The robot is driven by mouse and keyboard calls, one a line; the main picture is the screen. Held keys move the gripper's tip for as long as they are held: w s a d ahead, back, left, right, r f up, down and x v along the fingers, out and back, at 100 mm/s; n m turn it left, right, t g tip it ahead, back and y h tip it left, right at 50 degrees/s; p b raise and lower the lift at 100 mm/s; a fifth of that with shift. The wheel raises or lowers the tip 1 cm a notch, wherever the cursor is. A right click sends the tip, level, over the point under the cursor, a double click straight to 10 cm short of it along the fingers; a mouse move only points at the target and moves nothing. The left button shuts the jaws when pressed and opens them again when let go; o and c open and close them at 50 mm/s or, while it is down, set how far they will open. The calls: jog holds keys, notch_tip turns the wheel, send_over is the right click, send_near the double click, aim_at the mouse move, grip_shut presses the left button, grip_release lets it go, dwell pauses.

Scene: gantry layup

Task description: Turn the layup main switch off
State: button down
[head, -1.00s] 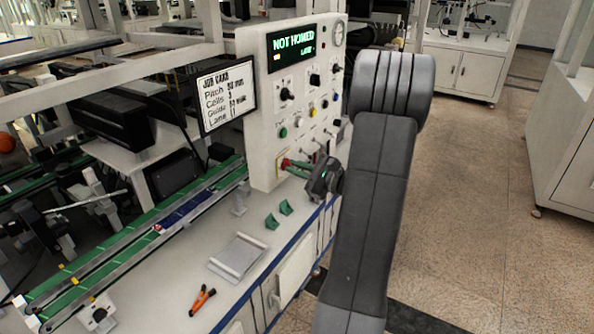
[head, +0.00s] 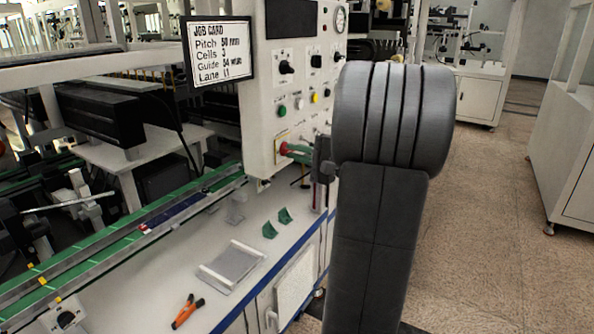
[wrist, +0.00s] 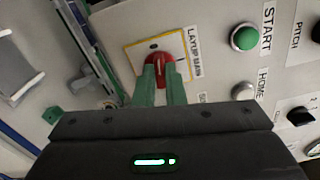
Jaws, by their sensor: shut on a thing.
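The layup main switch is a red rotary knob (wrist: 158,58) on a yellow-edged plate (wrist: 134,55), labelled "LAYUP MAIN" in the wrist view. My gripper (wrist: 161,84) has green fingers shut on the knob, which partly hide it. The knob's exact angle is hard to read behind the fingers. In the head view the red knob (head: 284,148) is on the lower left of the white control panel (head: 258,118), with my gripper (head: 292,150) reaching it from the right. The panel display (head: 290,19) is dark.
A green START button (wrist: 244,37) and a HOME button (wrist: 243,91) sit beside the switch. The job card (head: 219,52) hangs left of the panel. Green brackets (head: 270,230), a grey tray (head: 232,264) and orange-handled pliers (head: 187,311) lie on the bench below.

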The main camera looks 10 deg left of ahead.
jog(key=shift+f+n+b, duration=0.15)
jog(key=shift+n+b, duration=0.95)
jog(key=shift+b, duration=0.45)
jog(key=c, duration=1.5)
grip_release()
jog(key=shift+d, duration=0.1)
jog(key=v, duration=1.3)
jog(key=shift+d, duration=0.3)
jog(key=shift+s, duration=0.1)
jog(key=x, duration=1.3)
jog(key=shift+a, duration=0.4)
